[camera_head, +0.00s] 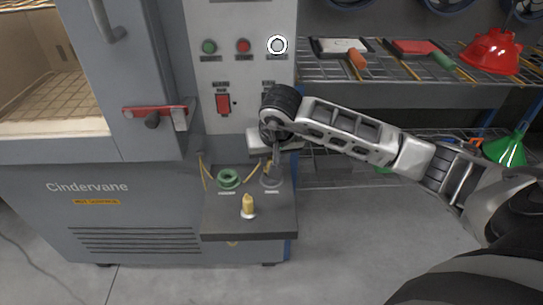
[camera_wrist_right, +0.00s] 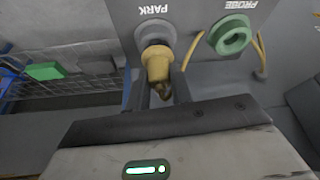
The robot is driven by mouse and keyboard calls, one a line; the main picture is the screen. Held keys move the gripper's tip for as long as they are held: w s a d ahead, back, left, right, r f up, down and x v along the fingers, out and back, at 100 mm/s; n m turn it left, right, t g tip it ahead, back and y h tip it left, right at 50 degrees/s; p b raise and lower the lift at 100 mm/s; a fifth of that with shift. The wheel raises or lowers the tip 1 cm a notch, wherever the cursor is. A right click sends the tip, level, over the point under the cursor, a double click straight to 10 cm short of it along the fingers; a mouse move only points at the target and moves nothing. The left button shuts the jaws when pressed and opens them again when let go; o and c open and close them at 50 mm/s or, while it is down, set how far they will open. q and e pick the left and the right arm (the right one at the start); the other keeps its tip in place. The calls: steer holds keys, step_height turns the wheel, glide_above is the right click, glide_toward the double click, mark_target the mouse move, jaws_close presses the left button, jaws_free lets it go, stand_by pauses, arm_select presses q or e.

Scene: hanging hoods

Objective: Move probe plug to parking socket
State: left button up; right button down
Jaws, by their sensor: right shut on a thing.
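The yellow probe plug (camera_wrist_right: 157,66) is between the fingers of my right gripper (camera_wrist_right: 161,92), which is shut on it. In the wrist view its far end meets the grey ring of the parking socket (camera_wrist_right: 155,32), labelled PARK. I cannot tell how deep it sits. In the head view my right gripper (camera_head: 272,164) points down over the grey parking socket (camera_head: 271,184) and partly hides the plug. The green probe socket (camera_head: 228,178), labelled PROBE in the wrist view (camera_wrist_right: 231,35), is empty beside it. My left gripper is not in view.
A second yellow piece on a white base (camera_head: 248,206) stands near the front of the grey ledge (camera_head: 225,222). Yellow cord shows by the sockets. The oven's control panel (camera_head: 238,75) rises behind. Wire shelves (camera_head: 400,70) with tools and a red funnel (camera_head: 491,52) stand right.

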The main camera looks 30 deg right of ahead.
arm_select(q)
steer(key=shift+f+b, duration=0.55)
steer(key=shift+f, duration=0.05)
arm_select(e)
steer(key=shift+f, duration=0.6)
steer(key=c, duration=1.1)
jaws_free()
steer(key=shift+c, duration=0.2)
steer(key=shift+s+r, duration=0.1)
steer(key=shift+r, duration=0.5)
arm_select(q)
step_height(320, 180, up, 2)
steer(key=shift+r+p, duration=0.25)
steer(key=shift+p, duration=0.5)
arm_select(e)
steer(key=v, duration=1.4)
steer(key=shift+s+r, duration=0.25)
steer(key=shift+r, duration=0.1)
steer(key=shift+a, duration=0.15)
